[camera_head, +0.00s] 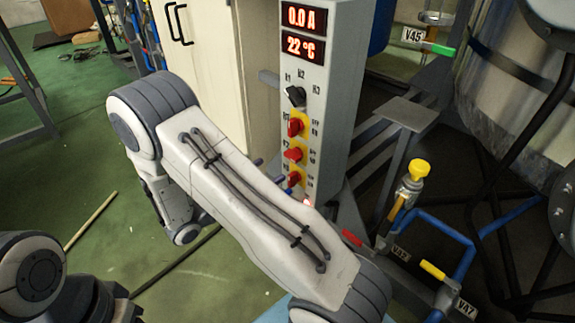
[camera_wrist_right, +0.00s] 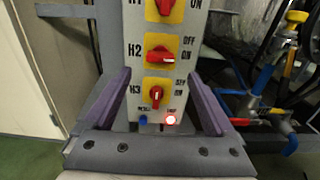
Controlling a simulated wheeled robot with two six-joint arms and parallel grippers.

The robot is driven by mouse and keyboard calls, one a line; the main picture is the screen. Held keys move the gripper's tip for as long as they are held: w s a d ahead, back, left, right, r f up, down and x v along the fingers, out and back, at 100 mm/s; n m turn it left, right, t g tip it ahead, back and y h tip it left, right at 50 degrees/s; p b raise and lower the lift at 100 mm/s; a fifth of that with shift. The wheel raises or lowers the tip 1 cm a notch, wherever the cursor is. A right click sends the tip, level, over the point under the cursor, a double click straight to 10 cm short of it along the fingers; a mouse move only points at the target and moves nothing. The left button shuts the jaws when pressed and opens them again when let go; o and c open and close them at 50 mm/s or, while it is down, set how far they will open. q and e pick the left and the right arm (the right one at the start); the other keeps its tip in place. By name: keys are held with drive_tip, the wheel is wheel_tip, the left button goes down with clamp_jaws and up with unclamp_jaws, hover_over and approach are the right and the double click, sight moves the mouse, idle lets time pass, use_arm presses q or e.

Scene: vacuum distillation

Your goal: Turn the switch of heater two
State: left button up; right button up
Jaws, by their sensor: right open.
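The heater two switch, marked H2 (camera_wrist_right: 160,54), is a red knob on a yellow plate; its handle lies roughly level in the right wrist view. It also shows on the grey control panel in the head view (camera_head: 293,154). The H3 switch (camera_wrist_right: 156,93) below it has its handle upright. The H1 switch (camera_wrist_right: 165,8) above is cut by the frame's top edge. My right gripper (camera_wrist_right: 158,75) is open, its purple fingers on either side of the panel's lower part, nothing between them held. In the head view my right arm mostly hides this gripper. My left gripper is not visible.
The panel (camera_head: 333,100) has red displays reading 0.0 A and 22 °C, and a black selector (camera_head: 296,96). Blue pipes (camera_head: 460,245) with valves stand right; a pale cabinet (camera_head: 205,60) stands behind.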

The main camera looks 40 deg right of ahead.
sight(289, 159)
drive_tip(key=d, duration=0.2)
drive_tip(key=d+b, duration=0.1)
drive_tip(key=d, duration=0.2)
drive_tip(key=d+b, duration=0.1)
drive_tip(key=d, duration=0.2)
drive_tip(key=shift+w, duration=0.25)
drive_tip(key=shift+c, duration=0.3)
drive_tip(key=c, duration=1.3)
drive_tip(key=shift+r+n+p, duration=0.2)
drive_tip(key=shift+n+p, duration=0.1)
drive_tip(key=shift+p, duration=0.4)
drive_tip(key=n+p, duration=0.9)
drive_tip(key=p, duration=0.4)
drive_tip(key=n+p, duration=0.3)
drive_tip(key=shift+n, duration=0.4)
drive_tip(key=n+p, duration=0.2)
drive_tip(key=n, duration=0.2)
drive_tip(key=shift+f, duration=0.2)
drive_tip(key=shift+n, duration=0.4)
